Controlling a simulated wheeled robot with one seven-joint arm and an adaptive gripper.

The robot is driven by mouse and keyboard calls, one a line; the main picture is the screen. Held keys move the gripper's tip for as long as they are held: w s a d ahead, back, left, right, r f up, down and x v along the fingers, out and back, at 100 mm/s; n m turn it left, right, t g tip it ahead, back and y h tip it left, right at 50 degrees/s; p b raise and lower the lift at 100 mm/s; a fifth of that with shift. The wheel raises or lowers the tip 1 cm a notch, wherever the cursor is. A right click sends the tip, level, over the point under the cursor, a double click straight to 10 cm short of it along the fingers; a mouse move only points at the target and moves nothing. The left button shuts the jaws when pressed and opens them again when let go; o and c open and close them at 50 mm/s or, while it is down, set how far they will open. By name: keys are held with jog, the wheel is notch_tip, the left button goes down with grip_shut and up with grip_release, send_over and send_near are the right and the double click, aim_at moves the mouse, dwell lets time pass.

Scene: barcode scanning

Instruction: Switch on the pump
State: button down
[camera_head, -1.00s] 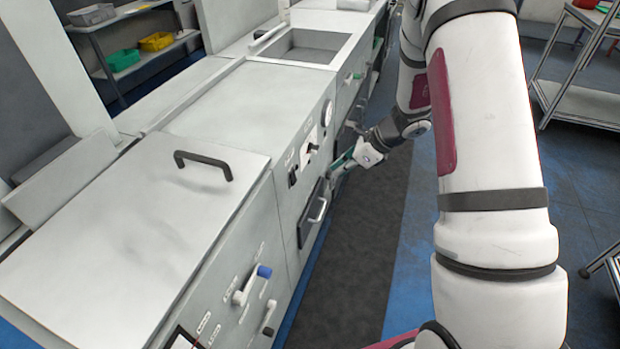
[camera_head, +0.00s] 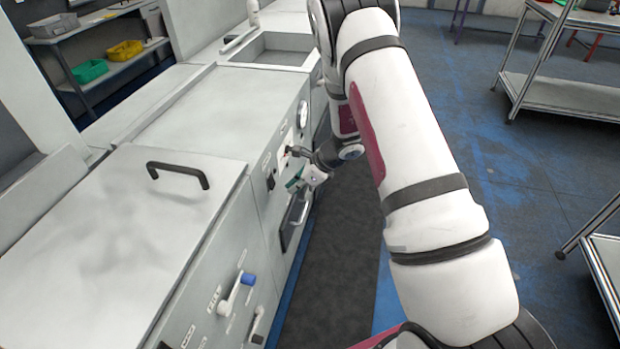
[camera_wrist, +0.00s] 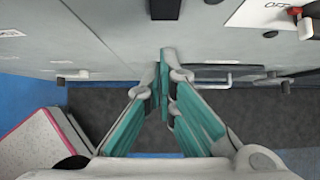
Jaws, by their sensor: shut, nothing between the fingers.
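A grey-white machine front (camera_head: 262,215) carries a black rocker switch (camera_head: 270,178) and a black lever switch (camera_head: 291,151) on a white plate. In the wrist view the dark rocker (camera_wrist: 165,9) is at the top centre, and a red and black switch (camera_wrist: 304,24) beside a label reading "OFF" is at the upper right. Labels naming the pump are too small to read. My gripper (camera_head: 293,184) is near the panel, just below and right of the rocker. In the wrist view its teal fingers (camera_wrist: 163,62) are shut together and empty, pointing towards the panel below the rocker.
A drawer or door with a bar handle (camera_head: 303,212) is just below my gripper. A blue-tipped lever (camera_head: 247,279) and a black lid handle (camera_head: 178,175) are nearer. A sink (camera_head: 270,50) lies farther back. The dark floor strip (camera_head: 335,255) beside the machine is clear.

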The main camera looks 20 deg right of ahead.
aim_at(272, 181)
jog(key=shift+w+a+f, duration=0.1)
jog(key=shift+w+a, duration=0.75)
jog(key=shift+a, duration=0.3)
jog(key=shift+w+a+r+t+y+b, duration=0.2)
jog(key=shift+a+r+t+y+b, duration=0.2)
jog(key=shift+r+y+b, duration=0.2)
